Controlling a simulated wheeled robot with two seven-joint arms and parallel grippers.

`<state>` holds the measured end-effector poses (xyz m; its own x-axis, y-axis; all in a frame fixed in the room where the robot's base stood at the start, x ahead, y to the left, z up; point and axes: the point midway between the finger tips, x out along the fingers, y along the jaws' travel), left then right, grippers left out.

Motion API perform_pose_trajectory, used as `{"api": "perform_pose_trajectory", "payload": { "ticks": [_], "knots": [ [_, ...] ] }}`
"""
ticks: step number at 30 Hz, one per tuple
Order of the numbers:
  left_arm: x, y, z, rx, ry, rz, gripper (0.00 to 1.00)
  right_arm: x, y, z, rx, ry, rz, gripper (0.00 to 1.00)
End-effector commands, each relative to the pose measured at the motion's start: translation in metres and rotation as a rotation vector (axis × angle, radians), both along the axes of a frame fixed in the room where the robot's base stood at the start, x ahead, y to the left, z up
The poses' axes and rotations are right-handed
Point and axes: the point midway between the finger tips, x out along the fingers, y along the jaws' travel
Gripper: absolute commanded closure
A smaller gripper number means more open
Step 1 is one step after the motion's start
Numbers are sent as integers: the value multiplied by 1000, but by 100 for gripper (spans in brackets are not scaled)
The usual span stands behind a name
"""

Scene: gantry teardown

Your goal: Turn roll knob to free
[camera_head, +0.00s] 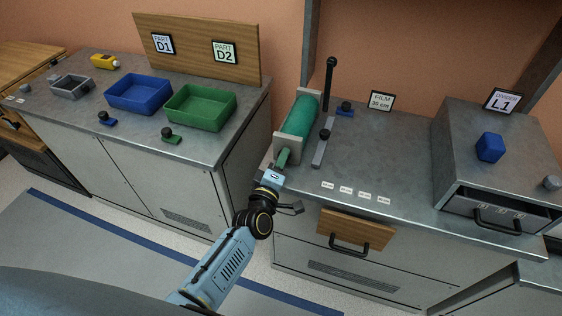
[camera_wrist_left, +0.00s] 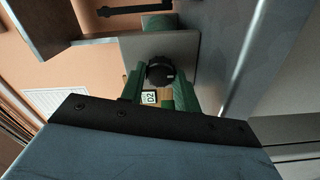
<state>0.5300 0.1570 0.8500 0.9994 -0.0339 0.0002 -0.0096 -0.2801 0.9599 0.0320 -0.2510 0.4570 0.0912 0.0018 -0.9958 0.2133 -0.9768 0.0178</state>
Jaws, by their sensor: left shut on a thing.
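The green film roll (camera_head: 300,115) sits in its holder between pale end plates at the left end of the right counter. In the left wrist view the dark round roll knob (camera_wrist_left: 160,72) stands out from a grey end plate (camera_wrist_left: 186,50). My left gripper (camera_head: 284,157) reaches the near end plate of the holder. In the left wrist view its green fingers (camera_wrist_left: 160,84) lie on both sides of the knob and are shut on it. In the head view the knob is hidden by the gripper. My right gripper is not in view.
A grey bar with a black-knobbed lever (camera_head: 322,148) lies right of the roll, with a tall black handle (camera_head: 330,80) behind. A grey cabinet (camera_head: 470,150) with a blue block (camera_head: 490,147) stands right. Blue (camera_head: 139,81) and green (camera_head: 172,119) trays sit on the left counter.

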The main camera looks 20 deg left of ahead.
Motion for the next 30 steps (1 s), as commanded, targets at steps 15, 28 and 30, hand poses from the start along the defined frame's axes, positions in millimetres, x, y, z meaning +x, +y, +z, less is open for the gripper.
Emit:
{"api": "perform_pose_trajectory", "payload": {
  "ticks": [15,28,30],
  "knots": [
    [0,0,-1,-40,4,0,91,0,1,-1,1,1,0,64],
    [0,0,0,-38,2,0,47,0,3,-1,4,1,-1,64],
    [0,0,0,-38,2,0,47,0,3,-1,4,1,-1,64]
  ]
}}
